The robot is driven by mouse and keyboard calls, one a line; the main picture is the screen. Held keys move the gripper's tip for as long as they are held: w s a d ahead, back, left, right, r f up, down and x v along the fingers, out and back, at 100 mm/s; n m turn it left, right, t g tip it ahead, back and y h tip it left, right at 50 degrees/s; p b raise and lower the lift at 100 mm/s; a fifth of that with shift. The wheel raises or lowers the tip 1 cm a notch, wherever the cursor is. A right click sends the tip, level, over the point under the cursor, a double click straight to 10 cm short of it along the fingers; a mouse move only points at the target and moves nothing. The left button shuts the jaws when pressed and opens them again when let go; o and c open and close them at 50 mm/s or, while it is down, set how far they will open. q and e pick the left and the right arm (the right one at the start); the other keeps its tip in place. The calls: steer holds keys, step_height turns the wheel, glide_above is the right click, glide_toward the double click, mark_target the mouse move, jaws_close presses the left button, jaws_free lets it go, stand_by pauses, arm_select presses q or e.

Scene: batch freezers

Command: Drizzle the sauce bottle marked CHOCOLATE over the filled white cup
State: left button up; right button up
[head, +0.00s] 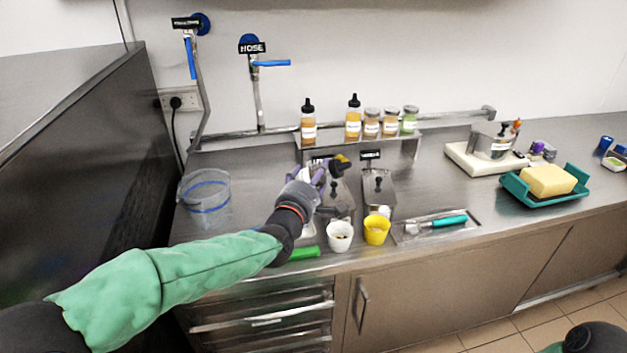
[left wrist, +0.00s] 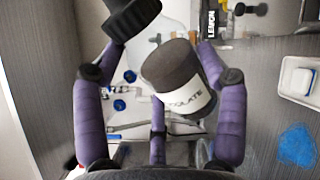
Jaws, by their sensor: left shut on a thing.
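My left gripper (head: 322,178) is shut on a dark sauce bottle (left wrist: 172,68), held tilted above the counter near the metal containers. Its label in the left wrist view ends in "OLATE", the rest is hidden. A black ribbed cap (left wrist: 133,15) shows at the top left of that view. In the head view a black cap (head: 340,168) shows beside the purple fingers. The white cup (head: 340,242) stands upright near the counter's front edge, below and slightly right of the gripper, with small dark bits inside. My right gripper is not in view.
A yellow cup (head: 376,236) stands right of the white cup. Metal containers (head: 378,188) stand behind. Bottles (head: 353,120) and jars line the shelf. A clear pitcher (head: 205,205) is left, a scoop tray (head: 425,237) right. Counter farther right is partly clear, before the teal tray (head: 540,200).

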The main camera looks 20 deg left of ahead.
arm_select(q)
steer(key=shift+r, duration=0.1)
steer(key=shift+r+n+b, duration=0.35)
steer(key=shift+n+b, duration=0.35)
steer(key=shift+b, duration=0.05)
steer(key=shift+r+n+b, duration=0.3)
steer(key=shift+n+b, duration=0.4)
steer(key=shift+b, duration=0.05)
steer(key=shift+r+n+b, duration=0.4)
steer(key=shift+r+n, duration=0.05)
steer(key=shift+n, duration=0.25)
steer(key=shift+r, duration=0.1)
steer(key=n, duration=0.2)
steer(key=r+n, duration=0.1)
steer(key=n, duration=0.1)
steer(key=shift+r+n, duration=0.1)
steer(key=shift+n, duration=0.3)
steer(key=n, duration=0.4)
steer(key=shift+r, duration=0.4)
